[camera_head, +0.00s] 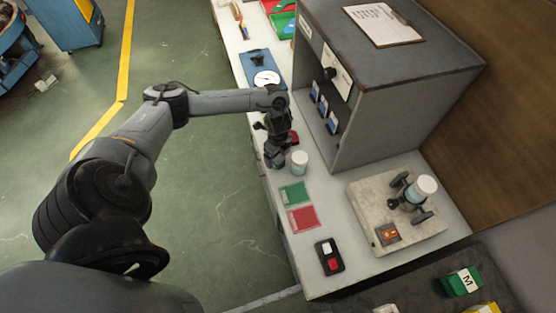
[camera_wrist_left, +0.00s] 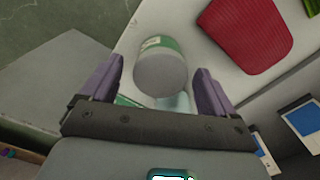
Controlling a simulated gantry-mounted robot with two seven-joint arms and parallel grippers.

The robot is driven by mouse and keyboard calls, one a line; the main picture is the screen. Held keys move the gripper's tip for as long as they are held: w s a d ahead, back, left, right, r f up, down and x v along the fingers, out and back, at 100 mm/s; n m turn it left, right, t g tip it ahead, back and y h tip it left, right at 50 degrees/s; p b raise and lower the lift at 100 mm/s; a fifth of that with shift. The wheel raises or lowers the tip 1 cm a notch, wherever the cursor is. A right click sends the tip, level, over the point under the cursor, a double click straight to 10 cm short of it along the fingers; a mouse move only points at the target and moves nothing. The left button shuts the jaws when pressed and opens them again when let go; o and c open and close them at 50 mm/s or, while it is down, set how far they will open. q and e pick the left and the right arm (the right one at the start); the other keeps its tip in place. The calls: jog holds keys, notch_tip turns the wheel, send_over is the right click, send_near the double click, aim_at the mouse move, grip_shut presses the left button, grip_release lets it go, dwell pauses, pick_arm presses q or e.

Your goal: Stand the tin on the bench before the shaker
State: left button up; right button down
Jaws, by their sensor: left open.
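A small whitish tin (camera_head: 299,162) stands upright on the pale bench (camera_head: 262,40), close beside my left gripper (camera_head: 276,158). In the left wrist view a tin (camera_wrist_left: 160,70) with a grey top and a white and green label lies between the two open purple fingers (camera_wrist_left: 157,88), with gaps on both sides. The shaker (camera_head: 370,205) is a beige plate with an orange switch and black clamp parts at the bench's right.
A green card (camera_head: 292,194) and red card (camera_head: 303,219) lie in front of the tin. A black button box (camera_head: 329,257) is nearer. A grey cabinet (camera_head: 400,90) rises behind. A dial scale (camera_head: 266,78) stands farther back. Bare bench shows between cards and shaker.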

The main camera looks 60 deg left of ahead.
pick_arm(q)
jog(key=shift+f, duration=0.7)
jog(key=c, duration=1.2)
jog(key=shift+r, duration=0.15)
jog(key=shift+c, duration=0.2)
